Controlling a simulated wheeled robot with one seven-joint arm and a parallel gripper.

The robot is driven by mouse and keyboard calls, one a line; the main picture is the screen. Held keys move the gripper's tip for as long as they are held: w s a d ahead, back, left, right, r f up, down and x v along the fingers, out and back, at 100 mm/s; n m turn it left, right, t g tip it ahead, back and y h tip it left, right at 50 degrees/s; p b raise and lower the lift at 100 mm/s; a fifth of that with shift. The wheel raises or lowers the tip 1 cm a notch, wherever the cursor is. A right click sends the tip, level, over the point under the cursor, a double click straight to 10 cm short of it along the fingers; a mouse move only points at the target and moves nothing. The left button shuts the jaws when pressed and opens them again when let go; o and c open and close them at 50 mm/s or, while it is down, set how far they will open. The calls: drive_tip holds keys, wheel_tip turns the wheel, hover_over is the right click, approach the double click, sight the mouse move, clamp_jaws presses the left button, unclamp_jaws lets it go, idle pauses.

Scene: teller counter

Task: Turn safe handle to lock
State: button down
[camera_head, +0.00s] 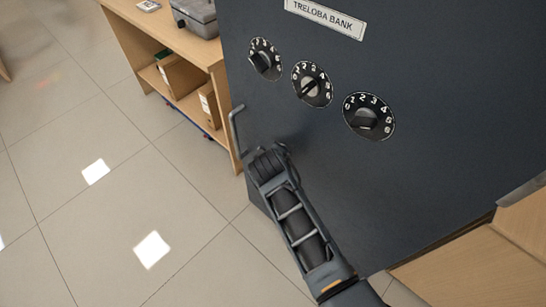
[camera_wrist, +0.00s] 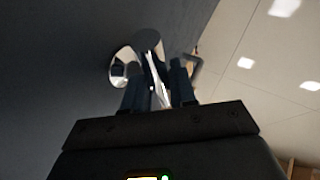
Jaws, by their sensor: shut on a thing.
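The dark safe (camera_head: 420,200) fills the right of the head view, with a "TRELOBA BANK" plate (camera_head: 325,17) and three numbered dials on its face. My gripper (camera_head: 268,158) is at the lower left of the safe's face and hides the turning handle there. In the wrist view a shiny metal handle (camera_wrist: 158,92) runs between the two dark fingers of my gripper (camera_wrist: 157,80), which is shut on it. The handle's round polished base (camera_wrist: 122,68) shows at the safe's surface. How far the handle is turned cannot be told.
A bent grey bar (camera_head: 237,128) sticks out at the safe's left edge, close to my gripper; a bent bar (camera_wrist: 196,66) also shows beside the right finger. A wooden shelf unit (camera_head: 180,50) stands behind left. Tiled floor (camera_head: 90,220) at left is clear.

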drive_tip(key=c, duration=1)
unclamp_jaws()
drive_tip(key=shift+r, duration=0.1)
drive_tip(key=shift+p+v, duration=0.35)
drive_tip(key=shift+v, duration=3.45)
drive_tip(key=s+d+f+m+t+y, duration=0.1)
drive_tip(key=s+d+m, duration=0.2)
drive_tip(key=s+d, duration=0.7)
drive_tip(key=s+d+f+m+t+y, duration=0.1)
drive_tip(key=s+d+m+t, duration=0.1)
drive_tip(key=s+d, duration=0.8)
drive_tip(key=s+d+r+m+t, duration=0.1)
drive_tip(key=s+r+m, duration=0.1)
drive_tip(key=s+r, duration=0.5)
drive_tip(key=s+d+r+m+t+h, duration=0.1)
drive_tip(key=s+d+r+m, duration=0.1)
drive_tip(key=s+r, duration=0.5)
drive_tip(key=s+d+r+m+t+h, duration=0.1)
drive_tip(key=s+d+r+m, duration=0.1)
drive_tip(key=s+r, duration=0.5)
drive_tip(key=shift+s+d+r+m+t, duration=0.1)
drive_tip(key=shift+d+r+m+t, duration=0.15)
drive_tip(key=shift+m, duration=0.25)
